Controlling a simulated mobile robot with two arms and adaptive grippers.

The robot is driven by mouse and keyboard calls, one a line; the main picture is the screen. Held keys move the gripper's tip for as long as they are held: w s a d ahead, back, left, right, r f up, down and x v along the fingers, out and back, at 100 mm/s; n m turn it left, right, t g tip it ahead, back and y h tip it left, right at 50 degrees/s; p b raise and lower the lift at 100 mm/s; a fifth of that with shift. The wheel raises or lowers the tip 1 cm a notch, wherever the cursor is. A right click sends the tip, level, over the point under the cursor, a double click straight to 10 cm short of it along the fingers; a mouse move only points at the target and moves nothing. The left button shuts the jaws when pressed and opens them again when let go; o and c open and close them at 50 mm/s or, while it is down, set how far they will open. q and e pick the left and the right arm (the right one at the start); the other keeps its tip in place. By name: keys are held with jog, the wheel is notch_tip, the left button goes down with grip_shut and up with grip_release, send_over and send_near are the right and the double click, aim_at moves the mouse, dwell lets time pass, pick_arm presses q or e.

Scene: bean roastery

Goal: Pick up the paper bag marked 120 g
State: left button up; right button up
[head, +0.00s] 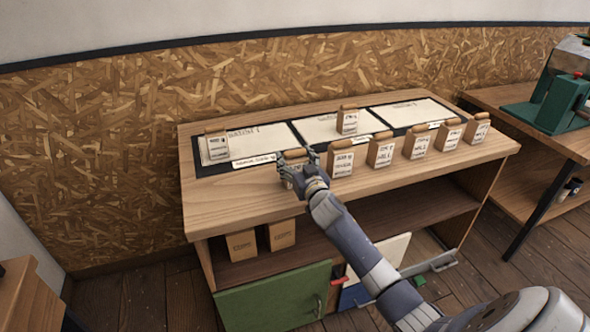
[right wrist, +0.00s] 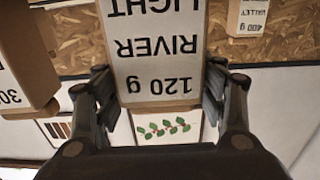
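The paper bag marked 120 g (right wrist: 155,50) fills the middle of the right wrist view, with its label "120 g RIVER LIGHT" upside down there. I cannot tell if the bag is off the tabletop. My left gripper is not in view.
Other labelled bags stand close by: one to the right (head: 341,160), several further along, one at the left (head: 217,148) and one behind (head: 348,121). The wooden table (head: 225,205) has bare wood at its left front. A shelf below holds brown boxes (head: 240,246).

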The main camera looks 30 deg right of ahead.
jog(key=c, duration=0.4)
jog(key=shift+c, duration=0.2)
